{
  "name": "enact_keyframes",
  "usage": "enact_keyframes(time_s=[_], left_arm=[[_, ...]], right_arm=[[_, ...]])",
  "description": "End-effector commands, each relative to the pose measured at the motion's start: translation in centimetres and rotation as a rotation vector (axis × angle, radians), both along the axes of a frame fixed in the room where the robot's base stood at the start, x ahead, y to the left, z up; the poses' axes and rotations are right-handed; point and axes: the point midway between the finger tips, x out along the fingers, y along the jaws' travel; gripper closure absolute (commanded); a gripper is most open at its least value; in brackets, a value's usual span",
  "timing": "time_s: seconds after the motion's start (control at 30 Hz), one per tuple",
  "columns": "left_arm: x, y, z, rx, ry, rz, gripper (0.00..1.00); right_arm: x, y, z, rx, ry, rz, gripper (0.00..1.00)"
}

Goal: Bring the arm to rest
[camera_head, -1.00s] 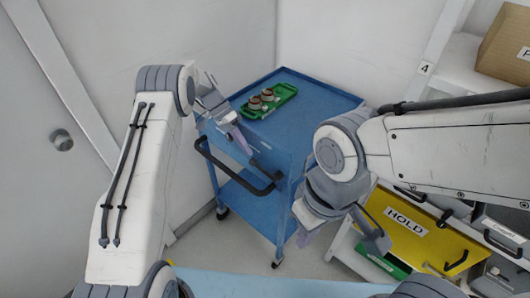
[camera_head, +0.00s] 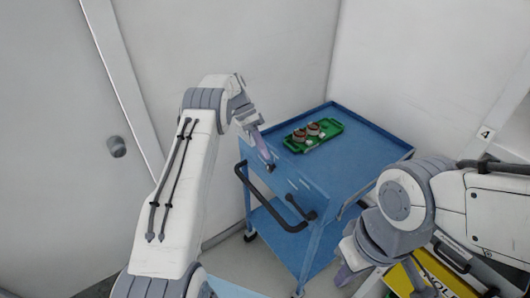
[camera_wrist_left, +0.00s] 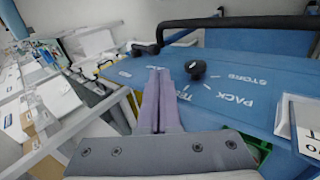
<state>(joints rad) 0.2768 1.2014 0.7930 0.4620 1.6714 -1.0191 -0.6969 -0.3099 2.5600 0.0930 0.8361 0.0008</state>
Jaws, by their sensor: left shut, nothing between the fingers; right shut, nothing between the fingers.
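My left gripper (camera_head: 266,158) is at the front left edge of the blue cart (camera_head: 372,150) in the head view. In the left wrist view its two fingers (camera_wrist_left: 160,90) lie together with nothing between them. They are over a blue panel (camera_wrist_left: 240,75) with a black knob (camera_wrist_left: 195,68) and the words PACK and STORE; whether they touch it I cannot tell. My right gripper (camera_head: 343,274) is low in front of the cart's right side. It is shut and holds nothing visible.
A green tray (camera_head: 326,139) with small copper-coloured parts (camera_head: 306,132) lies on the cart top. A black handle (camera_head: 270,198) spans the cart's front, near my left gripper. A yellow panel (camera_head: 405,279) is at the lower right, partly behind my right arm. Walls stand behind.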

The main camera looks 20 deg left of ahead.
Motion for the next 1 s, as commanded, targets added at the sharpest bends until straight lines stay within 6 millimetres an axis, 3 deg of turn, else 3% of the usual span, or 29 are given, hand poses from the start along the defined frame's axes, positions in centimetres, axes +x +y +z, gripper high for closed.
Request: enact_keyframes(time_s=[0.23,0.33,0.47,0.53,0.67,0.8,1.0], left_arm=[[0.0,0.0,0.0,0.001,0.0,0.001,1.0],[-0.1,-0.9,0.8,0.018,0.001,-0.002,1.0],[-0.9,-4.8,3.6,0.093,0.008,-0.007,1.0],[-2.2,-7.8,5.7,0.155,0.01,-0.009,1.0],[-6.3,-13.2,9.3,0.272,-0.008,-0.007,1.0],[-12.4,-17.5,12.2,0.378,-0.057,0.0,1.0],[-22.8,-20.3,14.2,0.481,-0.161,0.012,1.0]], right_arm=[[0.0,0.0,0.0,0.0,0.0,0.0,1.0],[0.0,0.0,0.0,0.0,0.0,0.0,1.0],[0.0,0.0,0.0,0.0,0.0,0.0,1.0],[0.0,0.0,0.0,0.0,0.0,0.0,1.0],[0.0,0.0,0.0,0.0,0.0,0.0,1.0],[0.0,0.0,0.0,0.0,0.0,0.0,1.0],[0.0,0.0,0.0,0.0,0.0,0.0,1.0]])
